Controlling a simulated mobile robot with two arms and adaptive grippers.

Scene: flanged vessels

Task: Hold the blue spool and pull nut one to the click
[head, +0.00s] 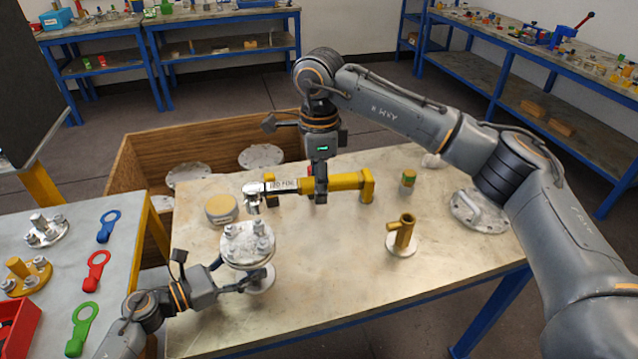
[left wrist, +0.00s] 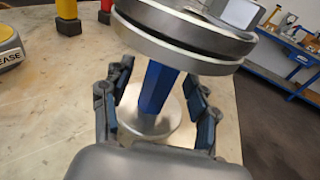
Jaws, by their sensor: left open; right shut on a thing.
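The blue spool shows as a blue neck (left wrist: 157,88) between two metal flanges in the left wrist view. Its upper flange (head: 248,243), carrying several bolts and nuts, shows in the head view; which is nut one I cannot tell. My left gripper (left wrist: 158,82) is open, its fingers on either side of the blue neck; a gap shows at the fingers. My right gripper (head: 319,186) is shut on the yellow torque wrench (head: 343,183), holding it level behind the spool. The wrench's metal head (head: 254,191) points left, up and away from the spool's nuts.
A round tin (head: 221,209) stands behind the spool. A yellow pipe fitting (head: 402,232), a small coloured cylinder (head: 408,178) and a flanged part (head: 478,212) stand to the right. Red, green and blue ring tools (head: 97,268) lie on the left table. The front right tabletop is clear.

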